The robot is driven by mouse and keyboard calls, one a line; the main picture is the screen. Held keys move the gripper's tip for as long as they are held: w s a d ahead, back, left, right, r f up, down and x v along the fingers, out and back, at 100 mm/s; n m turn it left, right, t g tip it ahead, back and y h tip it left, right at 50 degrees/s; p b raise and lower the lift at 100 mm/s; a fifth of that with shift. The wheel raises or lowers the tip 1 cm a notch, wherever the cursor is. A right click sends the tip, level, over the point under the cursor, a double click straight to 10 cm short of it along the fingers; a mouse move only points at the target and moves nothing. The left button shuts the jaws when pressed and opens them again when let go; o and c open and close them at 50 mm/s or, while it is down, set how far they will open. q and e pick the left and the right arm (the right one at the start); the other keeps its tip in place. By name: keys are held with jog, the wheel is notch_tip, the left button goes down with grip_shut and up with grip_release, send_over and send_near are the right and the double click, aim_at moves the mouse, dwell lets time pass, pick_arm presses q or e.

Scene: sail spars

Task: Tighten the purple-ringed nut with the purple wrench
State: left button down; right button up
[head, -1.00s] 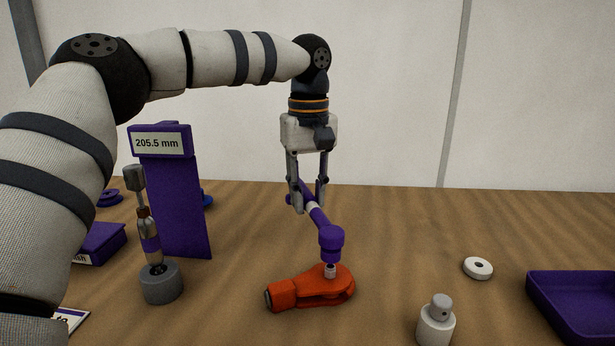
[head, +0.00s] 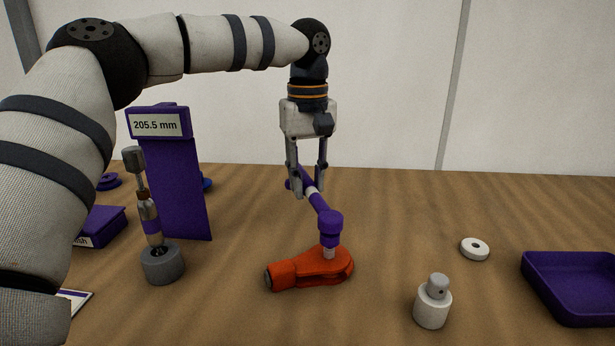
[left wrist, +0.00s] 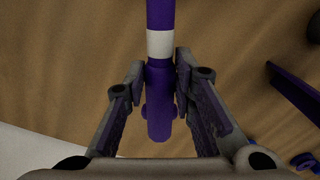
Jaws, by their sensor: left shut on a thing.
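My left gripper (head: 310,192) is shut on the handle of the purple wrench (head: 318,201), which has a white band. The handle also shows between the fingers in the left wrist view (left wrist: 159,80). The wrench's round head sits over a short metal post on top of the orange fitting (head: 312,270), which lies on the table. No purple-ringed nut shows under the head; the head may hide it. My right gripper is not in view.
A purple stand (head: 180,190) reading "205.5 mm" rises behind the rod. A grey-white cylinder (head: 432,306), a white washer (head: 474,249) and a purple tray (head: 540,290) are at the right. A purple block (head: 100,226) lies at the left.

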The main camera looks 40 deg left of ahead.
pick_arm(q)
jog(key=shift+f, duration=0.95)
jog(key=shift+w+d+m, duration=0.4)
jog(key=shift+w+m, duration=0.05)
jog(key=shift+m, duration=0.15)
jog(key=shift+s+a+n, duration=0.5)
jog(key=shift+s+n, duration=0.05)
jog(key=shift+n, duration=0.15)
jog(key=c, duration=1.9)
grip_release()
jog(key=shift+c, duration=0.2)
jog(key=shift+d, duration=0.1)
grip_shut()
